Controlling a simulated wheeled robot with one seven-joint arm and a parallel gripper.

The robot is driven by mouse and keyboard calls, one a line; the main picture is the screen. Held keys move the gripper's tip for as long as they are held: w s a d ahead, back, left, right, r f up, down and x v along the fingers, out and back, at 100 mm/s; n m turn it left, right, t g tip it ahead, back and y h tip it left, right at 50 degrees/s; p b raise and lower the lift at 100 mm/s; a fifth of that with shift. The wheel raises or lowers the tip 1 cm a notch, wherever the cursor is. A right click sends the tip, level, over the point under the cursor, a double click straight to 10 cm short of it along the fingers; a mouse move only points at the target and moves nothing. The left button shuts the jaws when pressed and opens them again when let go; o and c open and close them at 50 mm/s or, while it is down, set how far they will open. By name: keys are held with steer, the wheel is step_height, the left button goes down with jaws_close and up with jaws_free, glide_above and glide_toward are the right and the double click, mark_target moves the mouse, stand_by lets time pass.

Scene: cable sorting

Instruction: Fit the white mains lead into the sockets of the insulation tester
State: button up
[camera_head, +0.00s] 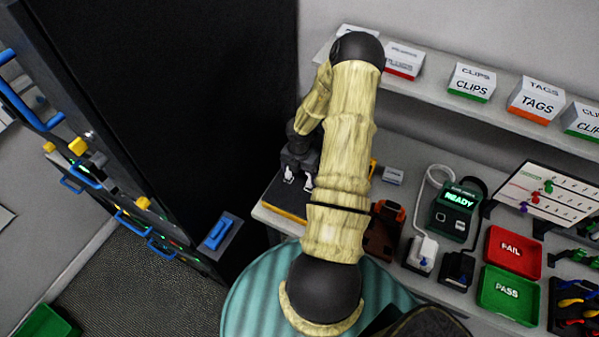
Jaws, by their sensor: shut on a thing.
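The insulation tester appears to be the dark green box (454,212) with a lit READY display, right of my arm. A white cable (431,186) loops from it towards a white socket block (421,252). A black socket block (457,268) stands beside that. My gripper (298,180) is left of my arm, pointing down over a yellow-edged dark board (284,212) at the bench's left end, well away from the tester. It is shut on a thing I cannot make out. Small white parts show at its tips; I cannot tell whether they belong to the white mains lead.
Red FAIL (513,252) and green PASS (508,294) trays lie right of the sockets. A brown-orange device (384,229) is partly behind my arm. A shelf (427,90) with labelled boxes runs above the bench. A tall dark cabinet (190,110) stands at left.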

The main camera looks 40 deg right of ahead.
steer(key=shift+s+a+f, duration=0.3)
steer(key=shift+f, duration=0.15)
stand_by(0.4)
steer(key=o, duration=0.8)
steer(key=shift+w+d+r+p, duration=0.1)
steer(key=shift+r+p, duration=0.5)
steer(key=shift+w+d+r+p, duration=0.1)
steer(key=shift+r+p, duration=0.45)
steer(key=shift+r, duration=0.05)
steer(key=shift+r+p, duration=2.75)
steer(key=shift+r, duration=0.25)
steer(key=shift+w, duration=0.15)
